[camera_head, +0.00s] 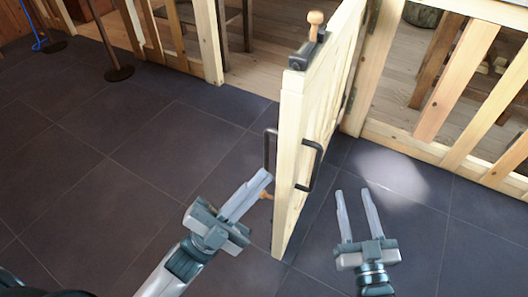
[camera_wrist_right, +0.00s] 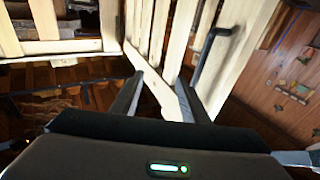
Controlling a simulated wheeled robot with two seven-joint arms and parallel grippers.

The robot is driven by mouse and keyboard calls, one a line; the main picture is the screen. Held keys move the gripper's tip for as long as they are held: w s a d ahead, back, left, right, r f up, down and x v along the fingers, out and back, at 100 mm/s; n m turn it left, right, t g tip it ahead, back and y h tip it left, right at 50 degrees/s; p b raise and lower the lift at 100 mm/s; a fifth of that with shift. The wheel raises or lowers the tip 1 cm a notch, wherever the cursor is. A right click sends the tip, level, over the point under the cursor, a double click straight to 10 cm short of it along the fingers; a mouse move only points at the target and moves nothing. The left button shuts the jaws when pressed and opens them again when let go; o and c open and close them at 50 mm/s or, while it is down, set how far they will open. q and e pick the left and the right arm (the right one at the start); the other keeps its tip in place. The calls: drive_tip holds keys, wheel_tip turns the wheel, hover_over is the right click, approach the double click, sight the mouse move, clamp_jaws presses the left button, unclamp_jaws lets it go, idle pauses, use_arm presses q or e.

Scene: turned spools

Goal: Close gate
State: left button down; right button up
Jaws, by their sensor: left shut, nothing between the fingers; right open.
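The pale wooden gate (camera_head: 324,105) stands swung open toward me in the head view, hinged on a post at its far right edge. It has a dark pull handle (camera_head: 311,167) on its right face, another handle (camera_head: 270,149) on its left side, and a latch with a wooden knob (camera_head: 315,22) on top. My left gripper (camera_head: 264,178) is shut and empty, just left of the gate's near edge. My right gripper (camera_head: 354,196) is open and empty, right of the gate and apart from it. The right wrist view shows the gate (camera_wrist_right: 236,55) and its handle (camera_wrist_right: 209,52) ahead.
A slatted fence (camera_head: 455,85) runs right from the hinge post (camera_head: 373,70). Another fence ends at a post (camera_head: 208,45) on the left, leaving an opening between. The dark tiled floor (camera_head: 120,165) left of the gate is clear. A stanchion base (camera_head: 119,73) stands at the upper left.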

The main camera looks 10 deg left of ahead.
use_arm(q)
drive_tip(key=w+f+m+g+y+p, duration=0.2)
drive_tip(key=p, duration=0.1)
use_arm(e)
drive_tip(key=s+d+f+g+h+p, duration=0.1)
drive_tip(key=s+d+f+g+p, duration=0.2)
drive_tip(key=f, duration=0.5)
drive_tip(key=s+d+f+g+h+p, duration=0.1)
drive_tip(key=s+f+g+h, duration=0.15)
drive_tip(key=f+g, duration=0.45)
use_arm(q)
drive_tip(key=m+g+y+p, duration=0.3)
drive_tip(key=m+y+p, duration=0.2)
approach(265, 162)
drive_tip(key=s+r, duration=0.2)
drive_tip(key=shift+s+d+r, duration=0.25)
drive_tip(key=shift+r, duration=0.1)
use_arm(e)
drive_tip(key=s+d+f+g, duration=0.2)
drive_tip(key=s+f+g, duration=0.1)
drive_tip(key=s, duration=0.4)
drive_tip(key=s+d+f+m+g+h, duration=0.1)
drive_tip(key=s+d+f+g, duration=0.2)
drive_tip(key=s+f, duration=0.3)
drive_tip(key=shift+s+f, duration=0.15)
drive_tip(key=shift+s, duration=1)
use_arm(q)
drive_tip(key=shift+w, duration=0.1)
